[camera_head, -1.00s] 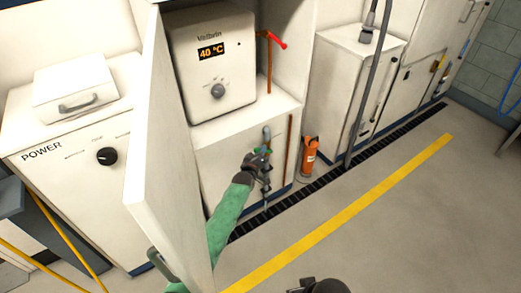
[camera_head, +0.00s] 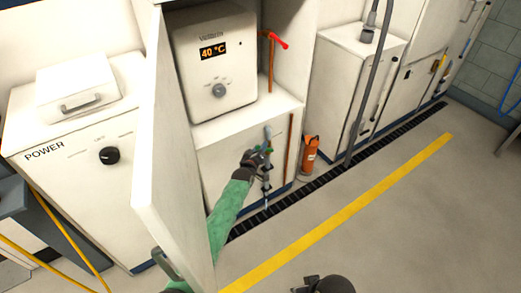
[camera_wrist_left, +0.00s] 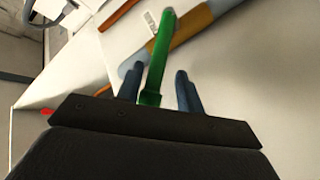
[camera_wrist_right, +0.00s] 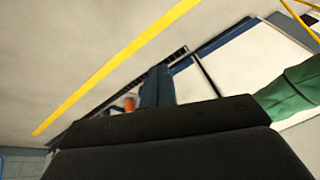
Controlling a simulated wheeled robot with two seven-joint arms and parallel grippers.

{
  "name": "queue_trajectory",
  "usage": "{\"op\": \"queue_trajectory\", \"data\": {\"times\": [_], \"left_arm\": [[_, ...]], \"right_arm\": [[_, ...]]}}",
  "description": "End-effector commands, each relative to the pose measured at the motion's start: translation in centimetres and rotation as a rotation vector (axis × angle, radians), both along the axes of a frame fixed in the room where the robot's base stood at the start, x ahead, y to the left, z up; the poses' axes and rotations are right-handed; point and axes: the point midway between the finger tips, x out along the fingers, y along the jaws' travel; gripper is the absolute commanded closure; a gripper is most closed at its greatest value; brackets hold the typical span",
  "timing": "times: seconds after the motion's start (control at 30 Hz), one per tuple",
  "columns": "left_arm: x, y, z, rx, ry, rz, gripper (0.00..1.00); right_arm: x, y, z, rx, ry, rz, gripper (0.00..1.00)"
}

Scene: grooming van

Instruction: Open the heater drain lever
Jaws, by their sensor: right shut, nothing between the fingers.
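The water heater (camera_head: 213,55) shows 40 °C on its display and stands on a shelf in the open cabinet. Below it, a drain pipe (camera_head: 267,138) runs down the white panel. The green drain lever (camera_wrist_left: 157,58) reaches between my left fingers in the left wrist view. My left gripper (camera_wrist_left: 158,90) is open around the lever, with a visible gap on the right finger's side. In the head view my left gripper (camera_head: 258,158) is at the pipe and hides most of the lever. My right gripper (camera_head: 298,286) is low at the bottom edge, shut and empty, far from the lever.
The open cabinet door (camera_head: 168,160) stands left of my left arm. A red-handled valve (camera_head: 278,41) is right of the heater. An orange cylinder (camera_head: 309,154) stands on the floor beside a dark floor grate (camera_head: 335,173).

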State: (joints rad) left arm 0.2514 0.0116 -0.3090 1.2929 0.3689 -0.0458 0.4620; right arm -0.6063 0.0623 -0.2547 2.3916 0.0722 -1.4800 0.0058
Motion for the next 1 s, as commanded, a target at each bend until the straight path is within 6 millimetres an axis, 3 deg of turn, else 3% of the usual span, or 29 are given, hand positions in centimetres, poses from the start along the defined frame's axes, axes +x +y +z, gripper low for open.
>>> {"op": "queue_trajectory", "data": {"times": [0.27,0.7,1.0], "left_arm": [[-0.8,0.0,-0.3,-0.001,0.004,-0.002,0.63],[-6.1,2.1,0.3,-0.001,0.002,0.002,0.63],[-7.5,2.6,0.6,-0.001,0.001,0.002,0.63]], "right_arm": [[0.1,0.1,-0.1,0.003,-0.003,0.000,1.00],[0.5,1.1,-0.7,0.024,-0.025,0.008,1.00],[0.6,1.4,-1.0,0.031,-0.034,0.010,1.00]]}}
